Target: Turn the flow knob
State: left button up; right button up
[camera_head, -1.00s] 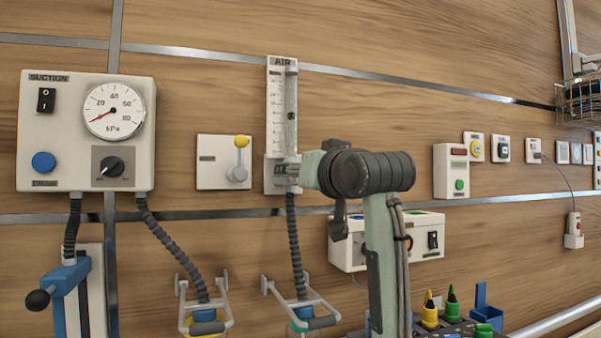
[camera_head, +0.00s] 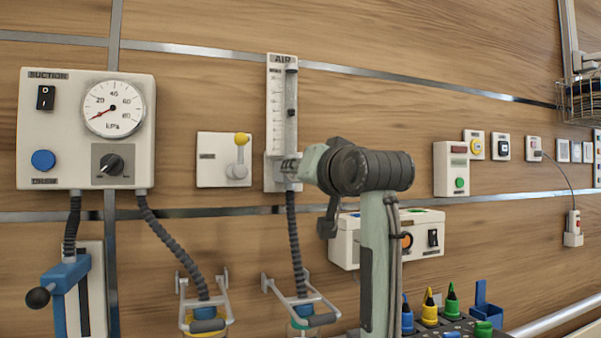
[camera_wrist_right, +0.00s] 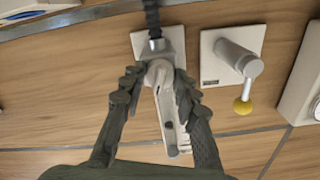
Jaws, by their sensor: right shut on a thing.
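The AIR flowmeter (camera_head: 275,110) is a white upright panel with a scale and a grey tube on the wall. My right gripper (camera_head: 291,166) is at its lower end, shut on the flow knob, which is largely hidden in the head view. In the right wrist view, my right gripper (camera_wrist_right: 158,84) has its dark fingers on both sides of the light grey flow knob (camera_wrist_right: 158,70) and the flowmeter body. Exact finger contact is hard to make out. My left gripper is not in view.
A white plate with a yellow-tipped lever (camera_head: 240,150) is just left of the flowmeter. The suction unit (camera_head: 85,165) is further left. A corrugated hose (camera_head: 297,240) hangs below the flowmeter. A white switch box (camera_head: 425,222) and a rack of colored markers (camera_head: 450,305) lie near my arm.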

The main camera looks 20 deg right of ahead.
jog(key=o, duration=1.2)
jog(key=shift+c, duration=0.2)
jog(key=s, duration=1.2)
jog(key=shift+d, duration=0.2)
